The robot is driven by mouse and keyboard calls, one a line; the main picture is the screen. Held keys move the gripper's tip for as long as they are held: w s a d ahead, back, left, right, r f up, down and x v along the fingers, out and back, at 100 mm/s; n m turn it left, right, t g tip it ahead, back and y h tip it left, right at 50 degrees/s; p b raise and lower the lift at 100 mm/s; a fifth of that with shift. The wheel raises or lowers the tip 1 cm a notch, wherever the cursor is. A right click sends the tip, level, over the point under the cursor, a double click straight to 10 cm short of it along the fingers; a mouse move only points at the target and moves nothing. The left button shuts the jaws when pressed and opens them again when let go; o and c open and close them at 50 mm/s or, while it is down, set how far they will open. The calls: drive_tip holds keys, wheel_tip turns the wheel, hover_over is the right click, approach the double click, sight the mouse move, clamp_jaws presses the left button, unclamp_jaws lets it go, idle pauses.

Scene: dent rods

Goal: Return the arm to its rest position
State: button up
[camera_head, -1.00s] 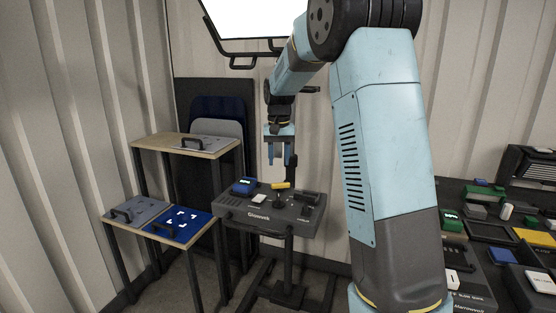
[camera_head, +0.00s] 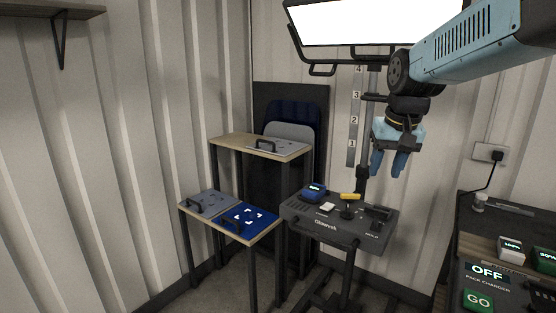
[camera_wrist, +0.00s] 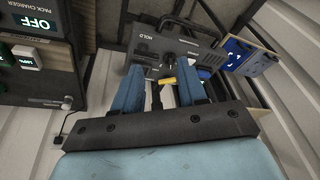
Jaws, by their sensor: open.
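My gripper (camera_head: 388,163) hangs in the air in the head view, above and a little right of the dark machine on a stand. Its two blue fingers are apart with nothing between them. My blue arm reaches in from the upper right. In the wrist view my gripper (camera_wrist: 160,88) shows its fingers spread, with the machine beyond them.
The dark machine (camera_head: 318,227) carries a blue device (camera_head: 312,193) and a yellow-topped knob (camera_head: 350,196). Wooden-topped tables (camera_head: 228,143) stand left. A lit panel (camera_head: 350,22) hangs above. The pack charger (camera_head: 490,272) is at lower right.

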drive_tip(key=s+f+n+t, duration=0.1)
drive_tip(key=s+f+t, duration=0.1)
drive_tip(key=s, duration=1.3)
drive_tip(key=shift+a+f, duration=0.15)
drive_tip(key=shift+f, duration=0.35)
drive_tip(key=shift+s, duration=0.1)
